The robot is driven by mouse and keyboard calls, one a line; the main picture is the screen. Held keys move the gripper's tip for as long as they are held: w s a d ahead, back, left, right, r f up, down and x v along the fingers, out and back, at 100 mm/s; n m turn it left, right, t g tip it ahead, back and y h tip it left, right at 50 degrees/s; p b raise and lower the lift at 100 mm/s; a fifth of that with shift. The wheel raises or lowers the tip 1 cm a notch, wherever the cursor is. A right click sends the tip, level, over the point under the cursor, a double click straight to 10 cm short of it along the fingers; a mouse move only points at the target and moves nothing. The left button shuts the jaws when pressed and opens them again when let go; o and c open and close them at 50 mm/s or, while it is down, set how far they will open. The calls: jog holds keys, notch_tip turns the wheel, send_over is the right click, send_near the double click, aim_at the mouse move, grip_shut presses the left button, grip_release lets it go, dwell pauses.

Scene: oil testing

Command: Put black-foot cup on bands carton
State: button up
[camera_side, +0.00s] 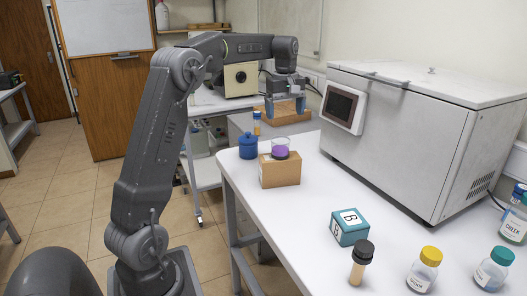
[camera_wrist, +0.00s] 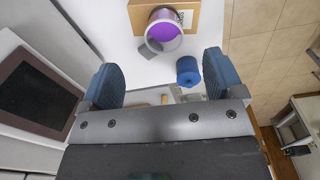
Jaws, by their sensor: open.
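The black-foot cup (camera_side: 280,148), clear with purple contents and a dark base, stands upright on top of the brown bands carton (camera_side: 281,172). In the wrist view the cup (camera_wrist: 163,32) is seen from above, over the carton (camera_wrist: 205,20), whose printed lettering is partly hidden by the cup. My gripper (camera_side: 286,108) is open and empty, above and behind the cup in the side view. In the wrist view the cup lies beyond the gap between my blue fingers (camera_wrist: 160,72), clear of both.
A blue lidded jar (camera_side: 248,146) stands left of the carton. A large white machine (camera_side: 400,140) borders the bench on the right. A teal box (camera_side: 349,228), a black-capped vial (camera_side: 361,263) and capped bottles (camera_side: 423,270) stand at the front. The bench middle is clear.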

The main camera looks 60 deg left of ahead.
jog(key=s+d+r+m+t, duration=0.15)
jog(key=s+d+m, duration=0.25)
jog(key=d, duration=0.4)
jog(key=s+d+r+m+t, duration=0.1)
jog(key=s+d+r+m, duration=0.1)
jog(key=s+d+m, duration=0.45)
jog(key=s+d+f+m+t, duration=0.2)
jog(key=s+d+f+m, duration=0.4)
jog(key=s+d, duration=0.6)
notch_tip(320, 180, down, 2)
jog(key=shift+s+d+f+t, duration=0.1)
jog(key=shift+s+d+t, duration=0.1)
jog(key=shift+s+t, duration=0.15)
